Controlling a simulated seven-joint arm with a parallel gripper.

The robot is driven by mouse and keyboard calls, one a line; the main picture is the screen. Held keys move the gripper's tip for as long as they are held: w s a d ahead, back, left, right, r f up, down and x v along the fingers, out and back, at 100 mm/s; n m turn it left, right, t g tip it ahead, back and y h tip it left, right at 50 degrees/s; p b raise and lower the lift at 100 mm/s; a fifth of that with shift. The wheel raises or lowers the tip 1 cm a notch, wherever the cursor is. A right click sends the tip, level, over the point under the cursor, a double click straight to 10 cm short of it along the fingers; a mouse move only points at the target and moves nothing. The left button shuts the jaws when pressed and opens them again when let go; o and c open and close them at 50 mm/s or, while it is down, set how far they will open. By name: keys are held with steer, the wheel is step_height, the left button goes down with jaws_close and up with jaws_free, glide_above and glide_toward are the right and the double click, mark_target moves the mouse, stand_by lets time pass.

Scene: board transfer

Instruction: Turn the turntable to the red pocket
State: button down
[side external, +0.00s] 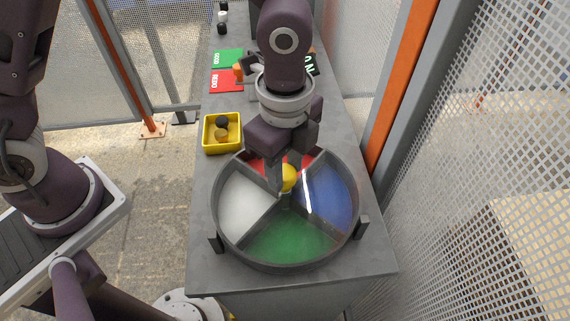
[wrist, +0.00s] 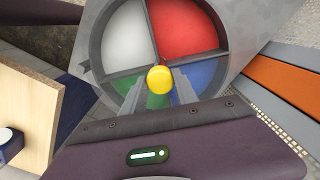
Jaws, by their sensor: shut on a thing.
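The round grey turntable (side external: 283,267) lies on the table, split by dividers into coloured pockets. In the side view the red pocket (side external: 297,160) is at the back, partly hidden by my arm. The blue pocket (side external: 328,198) is right, green (side external: 290,238) in front, white (side external: 243,200) left. In the wrist view red (wrist: 182,28) is upper right and white (wrist: 128,40) upper left. A yellow knob (side external: 289,176) stands at the hub; it also shows in the wrist view (wrist: 160,79). My gripper (side external: 284,188) is down at the hub, shut on the yellow knob.
A yellow bin (side external: 222,148) with a dark and an amber object stands behind left of the turntable. Green (side external: 228,59) and red (side external: 226,82) cards lie further back. Mesh fencing (side external: 470,130) runs along the right. The table's front strip is clear.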

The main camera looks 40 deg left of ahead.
steer(key=shift+d, duration=0.1)
steer(key=c, duration=0.9)
jaws_free()
steer(key=shift+c, duration=0.2)
step_height(320, 180, up, 7)
steer(key=shift+r, duration=0.1)
steer(key=s+a+r+n+t, duration=0.2)
steer(key=s+a+r+n, duration=0.2)
steer(key=a+n, duration=0.5)
steer(key=s+a+r+n+t, duration=0.3)
steer(key=s+a+r+n, duration=0.2)
steer(key=s+a+n, duration=0.3)
steer(key=a+n, duration=0.1)
steer(key=a, duration=0.1)
steer(key=shift+s+a+t, duration=0.3)
